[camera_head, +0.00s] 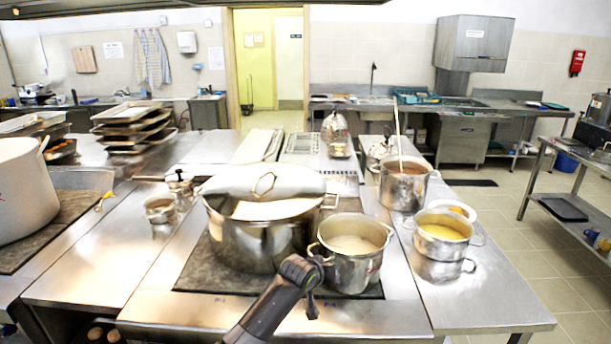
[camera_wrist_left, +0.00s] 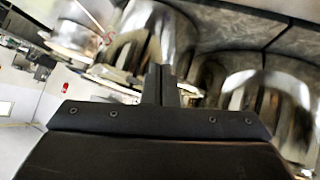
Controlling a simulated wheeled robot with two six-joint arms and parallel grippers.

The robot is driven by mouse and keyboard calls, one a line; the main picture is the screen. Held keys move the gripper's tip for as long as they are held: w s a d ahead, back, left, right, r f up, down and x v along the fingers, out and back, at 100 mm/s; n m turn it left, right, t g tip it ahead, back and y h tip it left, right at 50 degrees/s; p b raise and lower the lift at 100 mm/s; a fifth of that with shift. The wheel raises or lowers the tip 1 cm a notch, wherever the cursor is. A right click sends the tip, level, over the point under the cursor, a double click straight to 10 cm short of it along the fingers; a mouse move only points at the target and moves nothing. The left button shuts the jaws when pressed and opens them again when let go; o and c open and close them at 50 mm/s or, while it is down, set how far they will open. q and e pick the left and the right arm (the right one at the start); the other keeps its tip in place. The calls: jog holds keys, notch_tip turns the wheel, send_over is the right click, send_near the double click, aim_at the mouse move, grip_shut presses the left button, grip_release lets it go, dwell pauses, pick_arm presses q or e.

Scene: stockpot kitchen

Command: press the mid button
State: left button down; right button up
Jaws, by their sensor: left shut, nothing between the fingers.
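I cannot make out a button clearly in either view. Small dark marks (camera_head: 220,300) show near the front edge of the steel cooking counter (camera_head: 150,308), too small to identify. A dark arm of mine rises from the bottom centre in the head view, in front of the pots; its gripper is not clear there. In the left wrist view my left gripper (camera_wrist_left: 160,70) is shut and empty, with blurred shiny pots behind it. My right gripper is not in view.
A large lidded stockpot (camera_head: 255,240) and a smaller pot (camera_head: 350,270) stand close to my arm. A pot with a long stick (camera_head: 403,190) and a pot of yellow food (camera_head: 441,243) are to the right. A big pale pot (camera_head: 22,190) stands at left.

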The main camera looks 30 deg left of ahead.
pick_arm(q)
jog(key=w+d+r+n+t+h+p, duration=0.1)
jog(key=w+r+n+t, duration=0.3)
jog(key=r, duration=1.5)
jog(key=w+d+r+m+t, duration=0.1)
jog(key=w+r, duration=0.4)
jog(key=r, duration=1.3)
jog(key=s+d+r+n+t+h+p, duration=0.1)
jog(key=s+r+t, duration=0.1)
jog(key=r, duration=1)
jog(key=s+r+n+t, duration=0.1)
jog(key=s+r, duration=0.2)
jog(key=r, duration=1)
jog(key=s+r+n+t+h, duration=0.1)
jog(key=s+r+t, duration=0.1)
jog(key=s+r, duration=0.9)
jog(key=s+r+n+t+h+p, duration=0.1)
jog(key=s+r+t, duration=0.2)
jog(key=s+r, duration=0.8)
notch_tip(320, 180, up, 7)
jog(key=shift+s+d+f+n, duration=0.15)
jog(key=shift+d+n, duration=0.15)
jog(key=shift+d, duration=0.15)
